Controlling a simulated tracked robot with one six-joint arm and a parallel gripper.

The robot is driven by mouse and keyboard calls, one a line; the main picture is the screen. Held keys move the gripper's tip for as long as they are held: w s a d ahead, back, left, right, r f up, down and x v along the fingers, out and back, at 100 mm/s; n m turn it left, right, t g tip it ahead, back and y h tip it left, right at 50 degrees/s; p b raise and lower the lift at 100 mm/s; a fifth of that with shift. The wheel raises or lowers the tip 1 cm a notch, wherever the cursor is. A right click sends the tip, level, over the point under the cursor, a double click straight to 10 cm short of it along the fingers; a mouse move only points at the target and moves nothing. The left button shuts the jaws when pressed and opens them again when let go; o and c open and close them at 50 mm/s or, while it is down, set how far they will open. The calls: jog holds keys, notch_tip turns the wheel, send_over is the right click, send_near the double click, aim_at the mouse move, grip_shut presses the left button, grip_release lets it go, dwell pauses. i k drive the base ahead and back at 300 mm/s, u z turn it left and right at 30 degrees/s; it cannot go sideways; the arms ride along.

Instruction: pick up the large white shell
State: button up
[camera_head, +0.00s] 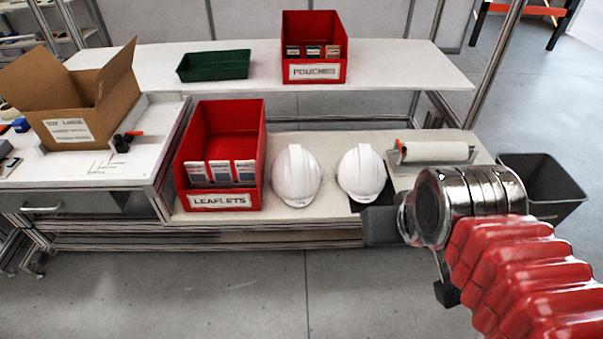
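Two white helmet shells sit side by side, dome up, on the lower bench shelf. The left shell (297,176) looks the larger of the two and stands next to the red leaflets bin. The right shell (361,173) looks slightly smaller and has a dark patch at its lower edge. My gripper (379,226) is a dark shape at the end of my arm, in front of and just below the right shell, to the right of the large one. Its fingers are not clearly seen, so whether it is open or shut is unclear. No shell is visibly held.
The red leaflets bin (246,150) stands left of the shells. A white roll on a holder (433,152) lies to their right, beside a dark grey bin (541,178). The red pouches bin (314,17) and green tray (214,65) are on the upper shelf. An open carton (117,102) stands left.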

aim_at(296, 176)
jog(key=k, duration=0.65)
jog(key=u, duration=0.3)
jog(key=i, duration=0.55)
jog(key=u, duration=0.85)
jog(key=i, duration=1.75)
jog(key=z, duration=0.15)
